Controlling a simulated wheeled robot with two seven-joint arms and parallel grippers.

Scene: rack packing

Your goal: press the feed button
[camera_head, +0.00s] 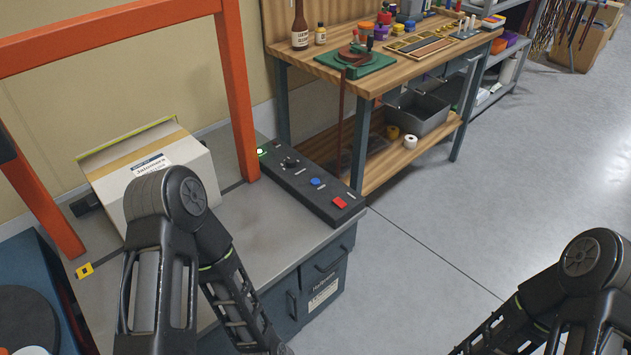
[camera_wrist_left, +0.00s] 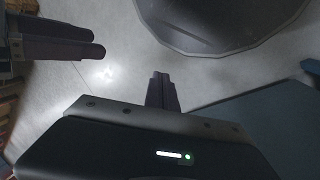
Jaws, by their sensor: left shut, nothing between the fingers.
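A dark control panel (camera_head: 302,180) lies along the right edge of the grey machine top. It carries a lit green button (camera_head: 263,152), a black knob (camera_head: 290,162), a blue button (camera_head: 316,183) and a red button (camera_head: 340,202). Their labels are too small to read, so I cannot tell which is the feed button. My left gripper (camera_wrist_left: 163,92) shows in the left wrist view, shut and empty, over the floor and away from the panel. Two dark prongs (camera_wrist_left: 75,42) at upper left there look like my right gripper; its opening is unclear. The head view shows neither gripper.
An orange frame (camera_head: 240,95) rises from the machine top beside the panel. A cardboard box (camera_head: 190,150) sits on the top under it. A wooden workbench (camera_head: 350,82) with tools stands behind the panel. The floor (camera_head: 430,225) to the right is clear.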

